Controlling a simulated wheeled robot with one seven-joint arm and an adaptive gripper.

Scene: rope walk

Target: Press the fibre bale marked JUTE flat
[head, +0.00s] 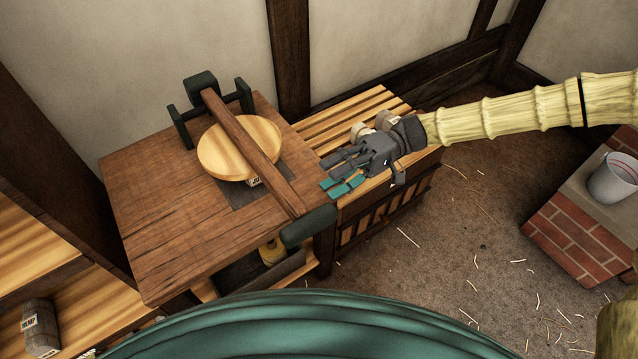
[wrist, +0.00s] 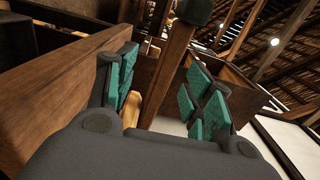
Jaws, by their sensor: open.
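A press stands on the wooden table, with a round pale wooden plate (head: 228,150) under a long brown lever (head: 250,152). The lever runs from a dark bracket at the back to a dark grip (head: 308,228) over the table's front right corner. Under the plate, a small part of a bale with a white label (head: 254,182) shows; the plate hides the rest and I cannot read the marking fully. My gripper (head: 343,186) is open and empty, just right of the lever. In the wrist view, the lever (wrist: 165,75) appears between the spread teal fingers (wrist: 160,95), with no clear contact.
A slatted wooden bench (head: 335,120) stands right of the table, below my gripper. A bale marked HEMP (head: 40,328) sits on a lower left shelf. A brick block (head: 575,225) with a white bucket (head: 613,178) is at right. Straw-strewn floor between is free.

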